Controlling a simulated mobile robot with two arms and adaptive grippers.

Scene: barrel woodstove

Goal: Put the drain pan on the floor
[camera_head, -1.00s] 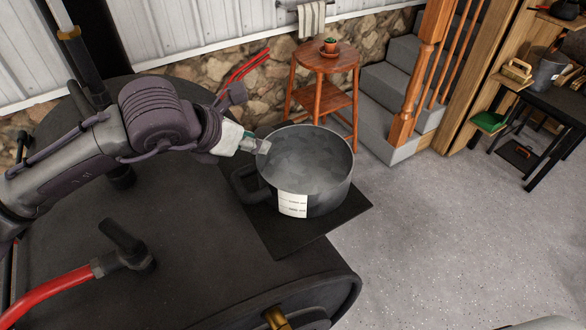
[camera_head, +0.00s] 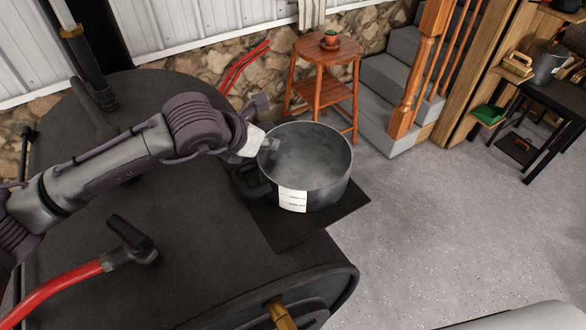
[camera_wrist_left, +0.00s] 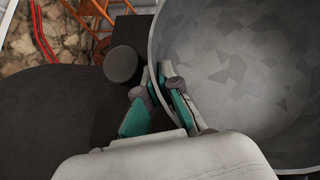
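The drain pan (camera_head: 322,190) is a round, dark grey metal pan with a white label on its near side. It stands upright on a black square mat (camera_head: 345,208) at the right edge of the barrel top. It fills the right of the left wrist view (camera_wrist_left: 240,65). My left gripper (camera_head: 268,148) is at the pan's left rim. In the left wrist view its fingers (camera_wrist_left: 165,85) are close together, one outside and one inside the pan wall, and appear shut on it. The fingertips are partly hidden in the head view. My right gripper is not in view.
The dark barrel woodstove (camera_head: 190,240) lies under the pan. A red hose (camera_head: 60,290) with a black handle is at left. A wooden stool (camera_head: 322,50) with a potted cactus stands behind, beside stone steps (camera_head: 390,80). The grey floor (camera_head: 440,220) at right is clear.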

